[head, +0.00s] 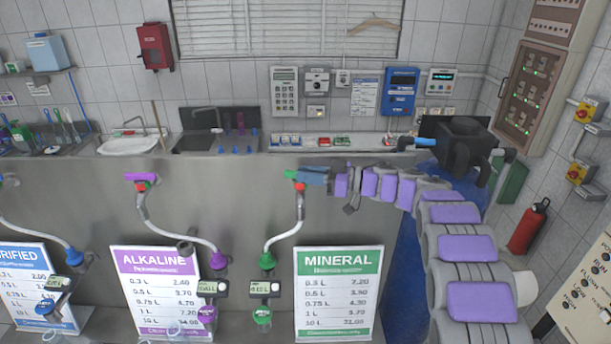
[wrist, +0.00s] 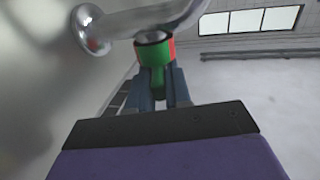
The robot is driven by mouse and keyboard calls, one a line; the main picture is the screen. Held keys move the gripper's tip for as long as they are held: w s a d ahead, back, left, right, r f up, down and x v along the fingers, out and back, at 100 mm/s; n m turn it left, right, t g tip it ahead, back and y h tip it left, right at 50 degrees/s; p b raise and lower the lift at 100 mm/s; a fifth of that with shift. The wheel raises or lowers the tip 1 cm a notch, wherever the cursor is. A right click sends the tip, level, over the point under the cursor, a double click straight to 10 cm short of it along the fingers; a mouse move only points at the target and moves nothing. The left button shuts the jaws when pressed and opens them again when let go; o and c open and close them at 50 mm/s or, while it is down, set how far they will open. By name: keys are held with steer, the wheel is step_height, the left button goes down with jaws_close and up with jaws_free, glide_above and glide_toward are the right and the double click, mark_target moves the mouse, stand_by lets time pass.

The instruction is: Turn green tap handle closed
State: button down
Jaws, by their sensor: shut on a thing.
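The green tap handle (wrist: 157,78) is in the wrist view, below a metal pipe, with a red part beside its green collar. My gripper (wrist: 159,90) is shut on the green handle, with a blue finger on each side of it. In the head view the green tap (head: 293,174) sits at the top of the mineral spout, and my gripper (head: 309,177) reaches it from the right. In the head view the fingers hide most of the handle. The curved spout hose (head: 297,222) runs down to a green nozzle (head: 267,261).
A purple tap (head: 146,177) stands to the left above the alkaline sign (head: 158,285). The mineral sign (head: 339,290) stands below my arm. A metal wall lies close beside the tap. A red extinguisher (head: 528,228) stands at the right.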

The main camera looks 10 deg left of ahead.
steer(key=shift+w+d+r+n+g, duration=0.1)
steer(key=shift+w+r+n+g, duration=0.05)
steer(key=shift+n+g, duration=0.25)
steer(key=shift+w+d+r+n+g, duration=0.15)
steer(key=shift+n+g, duration=0.15)
steer(key=shift+g, duration=0.2)
steer(key=c, duration=1.5)
jaws_free()
steer(key=o, duration=0.4)
steer(key=shift+w+d+f, duration=0.1)
steer(key=shift+f, duration=0.1)
steer(key=shift+c, duration=0.2)
steer(key=shift+d, duration=0.15)
steer(key=w+d+b, duration=0.1)
steer(key=d, duration=1)
steer(key=shift+w+d+b, duration=0.2)
steer(key=shift+w+b, duration=0.15)
steer(key=shift+b, duration=0.05)
